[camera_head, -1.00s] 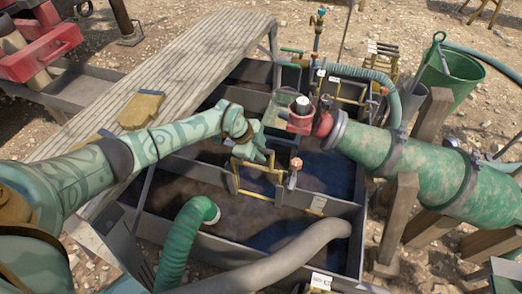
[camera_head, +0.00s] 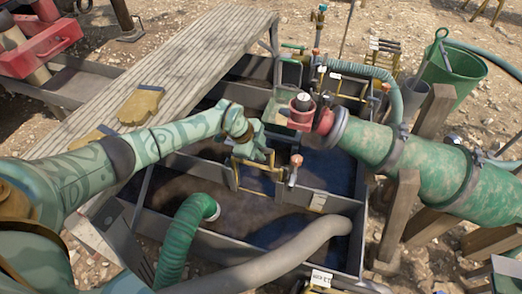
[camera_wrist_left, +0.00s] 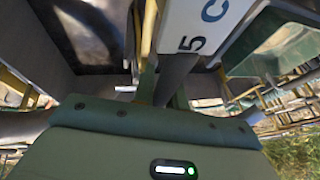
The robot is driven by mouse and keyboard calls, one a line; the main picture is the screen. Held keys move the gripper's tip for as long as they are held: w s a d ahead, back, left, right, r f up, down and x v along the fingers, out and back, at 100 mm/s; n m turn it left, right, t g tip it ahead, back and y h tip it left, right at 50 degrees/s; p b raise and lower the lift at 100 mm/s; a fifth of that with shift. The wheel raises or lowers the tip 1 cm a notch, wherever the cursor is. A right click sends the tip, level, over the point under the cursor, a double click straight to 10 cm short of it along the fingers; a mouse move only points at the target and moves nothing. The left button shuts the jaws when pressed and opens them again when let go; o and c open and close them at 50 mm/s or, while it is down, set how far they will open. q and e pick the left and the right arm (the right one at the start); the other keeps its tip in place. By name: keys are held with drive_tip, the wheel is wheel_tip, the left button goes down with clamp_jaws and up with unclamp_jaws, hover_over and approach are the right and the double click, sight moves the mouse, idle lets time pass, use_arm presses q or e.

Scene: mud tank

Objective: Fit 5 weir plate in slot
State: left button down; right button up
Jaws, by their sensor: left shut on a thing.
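My left gripper (camera_head: 262,152) reaches over the mud tank (camera_head: 290,238) in the head view, fingers pointing down, just above a yellow slot frame (camera_head: 258,182) on a tank divider. It is shut on the 5 weir plate, whose white label (camera_wrist_left: 205,28) reads "5 C" in the left wrist view, with the rest cut off. In the head view the plate is mostly hidden by the gripper, and I cannot tell whether it touches the frame. My right gripper is not in view.
A green pipe with a red fitting (camera_head: 301,112) stands close right of the gripper. A green hose (camera_head: 180,240) and grey hose (camera_head: 290,258) lie across the near tank. A plank walkway (camera_head: 190,70) holds yellow gloves (camera_head: 141,104). A label (camera_head: 320,280) is at the near edge.

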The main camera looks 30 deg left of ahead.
use_arm(q)
drive_tip(key=shift+f, duration=0.4)
drive_tip(key=c, duration=1.3)
unclamp_jaws()
drive_tip(key=shift+c, duration=0.2)
